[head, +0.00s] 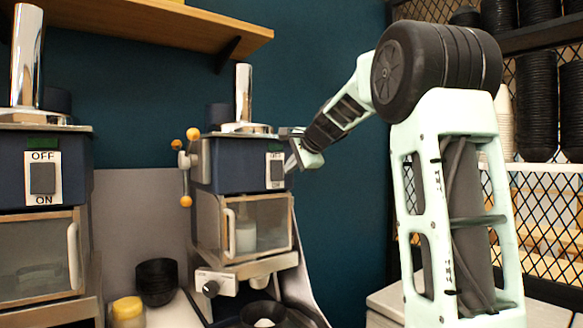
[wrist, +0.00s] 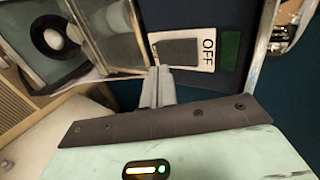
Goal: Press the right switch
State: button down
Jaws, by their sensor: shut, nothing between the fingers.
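The right switch (head: 277,171) is a dark rocker on a white plate, on the front of the dark blue right-hand machine (head: 228,165). My gripper (head: 290,167) is shut and empty, close to the right side of the plate. In the wrist view my gripper's fingertips (wrist: 160,71) sit together just below the plate; I cannot tell whether they touch the machine. The left switch (head: 43,178), marked OFF above and ON below, is on the left machine.
Below the right switch is a clear-fronted compartment (head: 257,228) with a handle. A dark bowl (head: 262,314) with something white inside stands under the spout. Stacked black bowls (head: 157,281) and a yellow-lidded jar (head: 128,310) stand left. Orange-knobbed levers (head: 187,166) project from the machine's left side.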

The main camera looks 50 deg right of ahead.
jog(key=b+v, duration=0.2)
jog(key=v, duration=0.8)
jog(key=shift+w+r+b, duration=0.2)
jog(key=shift+r+b, duration=0.1)
